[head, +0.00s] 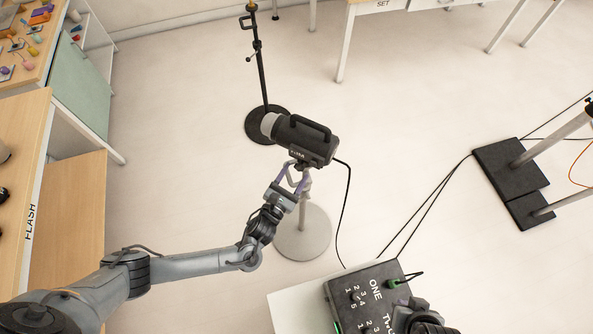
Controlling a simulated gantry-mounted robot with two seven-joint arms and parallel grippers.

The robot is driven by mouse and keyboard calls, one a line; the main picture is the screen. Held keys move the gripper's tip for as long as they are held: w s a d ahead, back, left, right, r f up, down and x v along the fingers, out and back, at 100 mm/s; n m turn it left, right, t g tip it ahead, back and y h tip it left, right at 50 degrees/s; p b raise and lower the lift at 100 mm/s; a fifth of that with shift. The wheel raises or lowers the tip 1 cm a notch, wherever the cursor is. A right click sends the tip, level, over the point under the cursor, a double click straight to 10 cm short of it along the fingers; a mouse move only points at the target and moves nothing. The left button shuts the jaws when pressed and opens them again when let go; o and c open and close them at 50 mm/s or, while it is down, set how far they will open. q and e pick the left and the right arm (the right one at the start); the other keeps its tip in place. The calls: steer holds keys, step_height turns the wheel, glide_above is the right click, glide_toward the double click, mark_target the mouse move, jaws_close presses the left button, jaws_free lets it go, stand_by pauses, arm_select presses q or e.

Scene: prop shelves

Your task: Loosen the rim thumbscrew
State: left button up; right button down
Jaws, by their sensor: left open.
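A black lamp (303,139) with a grey front end and a top handle sits on a pole stand with a round pale base (302,232). My left gripper (294,172) is just below the lamp's rear end, where the lamp meets its stand. Its two purplish fingers are open and point up at the mount. The thumbscrew itself is too small and too covered by the fingers to make out. I cannot tell whether the fingers touch it. My right gripper does not show.
A dark stand (259,75) rises behind the lamp. Cables cross the floor. Wooden shelves (75,212) line the left. Black base plates (511,180) lie at right.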

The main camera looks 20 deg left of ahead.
arm_select(q)
steer(key=shift+w+d, duration=0.1)
steer(key=shift+w, duration=0.8)
steer(key=c, duration=1)
